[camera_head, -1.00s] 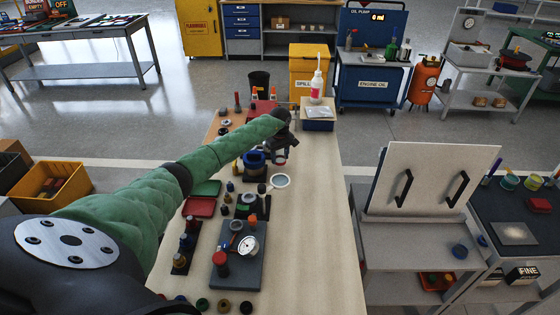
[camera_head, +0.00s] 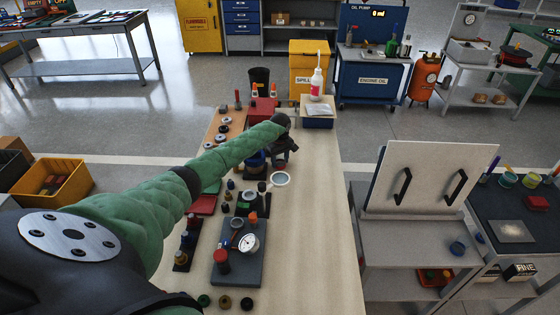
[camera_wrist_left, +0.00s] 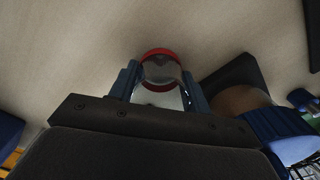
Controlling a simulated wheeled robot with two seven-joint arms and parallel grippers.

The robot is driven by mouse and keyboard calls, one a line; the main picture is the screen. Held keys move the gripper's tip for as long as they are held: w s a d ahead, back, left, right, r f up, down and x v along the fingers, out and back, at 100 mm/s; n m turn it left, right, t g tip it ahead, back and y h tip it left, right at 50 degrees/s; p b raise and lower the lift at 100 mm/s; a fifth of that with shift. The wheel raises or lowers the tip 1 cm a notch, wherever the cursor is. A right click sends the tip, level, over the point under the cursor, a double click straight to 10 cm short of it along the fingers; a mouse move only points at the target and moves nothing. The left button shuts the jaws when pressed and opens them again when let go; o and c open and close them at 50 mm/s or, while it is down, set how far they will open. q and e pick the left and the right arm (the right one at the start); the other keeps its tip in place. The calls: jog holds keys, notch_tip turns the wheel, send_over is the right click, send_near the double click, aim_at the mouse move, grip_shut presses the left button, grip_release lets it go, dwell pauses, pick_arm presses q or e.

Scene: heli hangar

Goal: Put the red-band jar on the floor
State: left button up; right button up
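The red-band jar (camera_wrist_left: 161,72), a clear jar with a red rim or band, shows in the left wrist view between the two fingers of my left gripper (camera_wrist_left: 162,88). The fingers stand on either side of it, apart by about the jar's width; they look open, with contact unclear. In the head view my left gripper (camera_head: 283,158) is over the far part of the light wooden bench (camera_head: 310,240) and hides the jar. The grey floor (camera_head: 215,85) shows beyond the bench and to both sides. My right gripper is not in view.
Beside the gripper stands a blue-banded vessel (camera_wrist_left: 275,125). The bench's right side is clear.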

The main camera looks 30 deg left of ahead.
pick_arm(q)
jog(key=o, duration=0.4)
jog(key=shift+o, duration=0.2)
jog(key=shift+r, duration=0.15)
